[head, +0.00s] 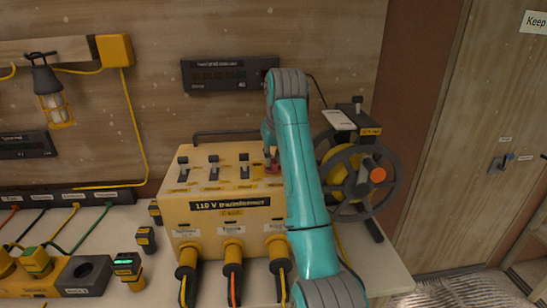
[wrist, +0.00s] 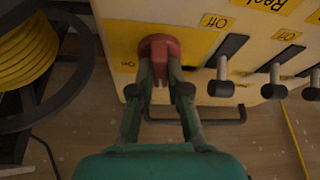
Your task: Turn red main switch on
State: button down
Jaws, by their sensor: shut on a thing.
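The red main switch (wrist: 158,45) sits on a yellow patch of the transformer box in the wrist view. It has a round red base, and its handle reaches down between my fingertips. My gripper (wrist: 161,78) is shut on that handle. A small "On" label (wrist: 128,65) lies left of the switch; an "Off" label (wrist: 214,21) lies to its right. In the head view, the 110 V transformer (head: 205,211) stands on the bench, and only a bit of the red switch (head: 271,168) shows beside my teal arm. The switch's exact position cannot be told.
Three dark toggle switches (head: 213,168) stand left of the red one. A cable reel (head: 350,180) is close on the right. Several plugs with cables (head: 233,250) hang at the box's front. A handle bar (wrist: 200,120) runs along the box's back edge.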

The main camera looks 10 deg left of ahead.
jog(key=m, duration=0.2)
jog(key=m+h, duration=0.1)
jog(key=m, duration=0.1)
jog(key=shift+a+m+h, duration=0.15)
jog(key=shift+m+h, duration=0.85)
jog(key=shift+m, duration=1.2)
jog(key=c, duration=1.1)
grip_release()
jog(key=shift+c, duration=0.2)
